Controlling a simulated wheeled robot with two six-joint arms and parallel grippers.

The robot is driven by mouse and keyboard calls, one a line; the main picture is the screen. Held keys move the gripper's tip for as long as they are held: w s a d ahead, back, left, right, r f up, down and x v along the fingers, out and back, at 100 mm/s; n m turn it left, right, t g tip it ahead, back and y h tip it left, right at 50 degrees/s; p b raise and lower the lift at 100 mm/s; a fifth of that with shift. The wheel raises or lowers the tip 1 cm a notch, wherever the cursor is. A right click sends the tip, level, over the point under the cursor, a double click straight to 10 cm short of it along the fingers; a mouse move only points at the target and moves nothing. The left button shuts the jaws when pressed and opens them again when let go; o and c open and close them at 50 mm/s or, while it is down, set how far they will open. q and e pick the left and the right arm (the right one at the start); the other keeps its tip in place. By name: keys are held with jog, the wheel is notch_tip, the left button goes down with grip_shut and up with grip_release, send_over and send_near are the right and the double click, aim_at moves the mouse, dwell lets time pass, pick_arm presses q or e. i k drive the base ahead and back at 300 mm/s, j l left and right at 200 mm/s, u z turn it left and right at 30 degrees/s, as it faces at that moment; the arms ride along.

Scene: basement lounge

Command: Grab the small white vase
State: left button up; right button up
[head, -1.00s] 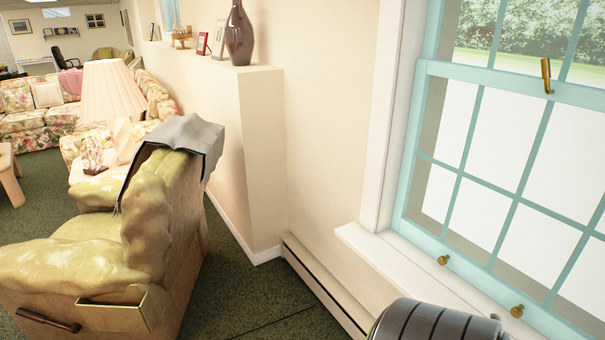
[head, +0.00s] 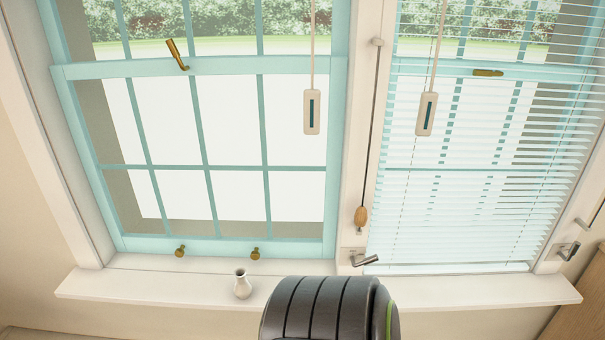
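A small white vase (head: 242,284) stands upright on the white windowsill (head: 430,290), below the left window. A dark, ribbed part of my own body shows at the bottom middle, just right of the vase in the picture. Neither of my grippers is in view.
A teal-framed window (head: 200,160) with brass knobs rises behind the vase. To the right is a window with white blinds (head: 480,170). Two pale pull handles, one of them on the left (head: 312,112), hang on cords. A wooden piece (head: 578,300) stands at the lower right. The sill left of the vase is clear.

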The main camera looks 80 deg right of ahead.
aim_at(243, 289)
jog(key=z, duration=2)
